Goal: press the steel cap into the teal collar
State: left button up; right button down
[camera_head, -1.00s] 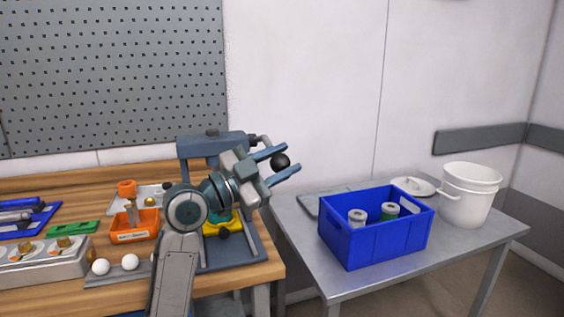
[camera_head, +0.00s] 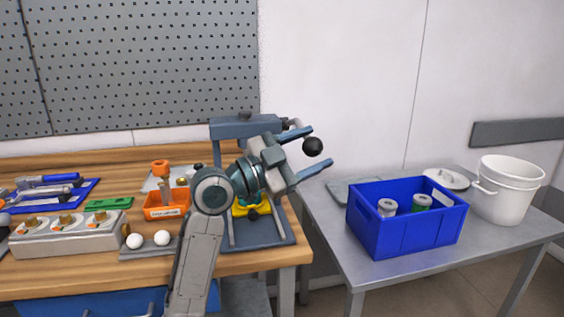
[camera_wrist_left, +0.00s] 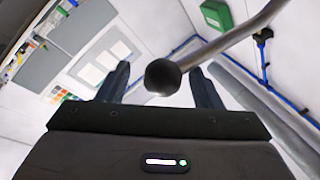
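My left gripper (camera_head: 321,145) is open, with its two blue fingers spread on either side of a black ball knob (camera_head: 313,147). In the left wrist view the knob (camera_wrist_left: 163,77) sits between the fingers with a gap on each side, on a grey rod running to the upper right. The blue-grey press (camera_head: 245,127) stands at the bench's right end, with a yellow fixture (camera_head: 239,211) low in it. My left arm covers much of the press. I cannot make out the steel cap or the teal collar behind it. My right gripper is out of view.
Left of the press are an orange bin (camera_head: 160,212), two white balls (camera_head: 162,238) and a grey block with brass fittings (camera_head: 65,238). A metal table (camera_head: 340,237) at right holds a blue crate (camera_head: 408,237) with two jars and a white bucket (camera_head: 505,190).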

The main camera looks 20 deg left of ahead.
pick_arm(q)
jog(key=b+v, duration=0.2)
jog(key=v, duration=0.8)
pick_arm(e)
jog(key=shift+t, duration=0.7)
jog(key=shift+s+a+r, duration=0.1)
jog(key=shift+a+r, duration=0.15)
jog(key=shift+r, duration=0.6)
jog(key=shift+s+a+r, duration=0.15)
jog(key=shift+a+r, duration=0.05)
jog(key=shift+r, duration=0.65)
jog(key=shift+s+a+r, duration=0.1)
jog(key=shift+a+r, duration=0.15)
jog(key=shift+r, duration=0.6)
pick_arm(q)
jog(key=shift+c, duration=0.3)
